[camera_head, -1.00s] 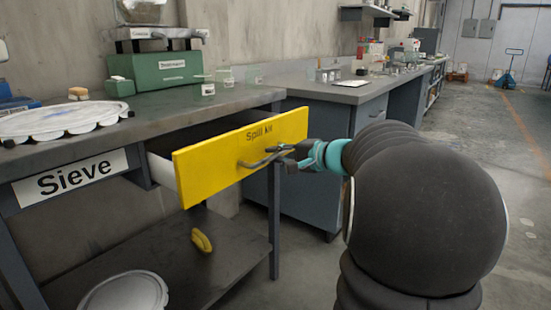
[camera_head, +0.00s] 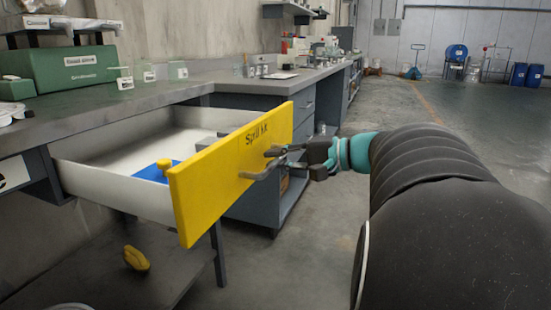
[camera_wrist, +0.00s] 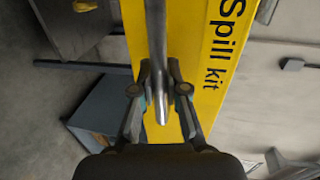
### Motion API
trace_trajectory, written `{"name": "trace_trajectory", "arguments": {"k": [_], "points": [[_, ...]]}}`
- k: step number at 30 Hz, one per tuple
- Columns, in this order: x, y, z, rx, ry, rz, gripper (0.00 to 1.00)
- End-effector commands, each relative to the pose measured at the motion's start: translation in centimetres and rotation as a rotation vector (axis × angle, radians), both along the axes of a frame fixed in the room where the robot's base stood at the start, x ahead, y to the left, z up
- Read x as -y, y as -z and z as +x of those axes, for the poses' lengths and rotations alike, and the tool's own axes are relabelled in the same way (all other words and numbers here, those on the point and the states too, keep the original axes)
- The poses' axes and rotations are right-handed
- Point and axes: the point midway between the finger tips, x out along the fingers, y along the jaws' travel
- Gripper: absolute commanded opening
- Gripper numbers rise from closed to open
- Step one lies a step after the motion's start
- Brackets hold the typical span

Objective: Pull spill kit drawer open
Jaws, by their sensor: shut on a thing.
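The spill kit drawer has a yellow front (camera_head: 222,185) lettered "Spill kit" and pale inner walls (camera_head: 110,190). It stands well out from under the grey bench, and its inside shows from above. A grey bar handle (camera_head: 262,172) is fixed to the front. My gripper (camera_head: 280,160) is shut on this handle. In the wrist view, the fingers of my gripper (camera_wrist: 160,95) close on both sides of the metal handle (camera_wrist: 155,35), in front of the yellow drawer front (camera_wrist: 205,60).
Inside the drawer lie a blue item (camera_head: 155,173) and a small yellow piece (camera_head: 164,164). A yellow object (camera_head: 136,259) lies on the lower shelf (camera_head: 165,275). The bench top (camera_head: 80,120) carries green boxes (camera_head: 70,68). The floor (camera_head: 400,112) beyond my arm is open.

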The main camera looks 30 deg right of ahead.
Motion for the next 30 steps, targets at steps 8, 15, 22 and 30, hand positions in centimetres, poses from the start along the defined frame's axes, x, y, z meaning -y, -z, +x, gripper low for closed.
{"name": "trace_trajectory", "arguments": {"k": [8,15,22,30], "points": [[-0.1,0.1,-0.1,-0.003,-0.006,0.0,0.0],[0.1,0.1,-0.1,-0.002,-0.002,0.0,0.39],[0.2,0.0,-0.2,-0.001,0.001,0.0,0.39],[2.1,-0.5,-2.0,0.0,0.005,0.0,0.39]]}}
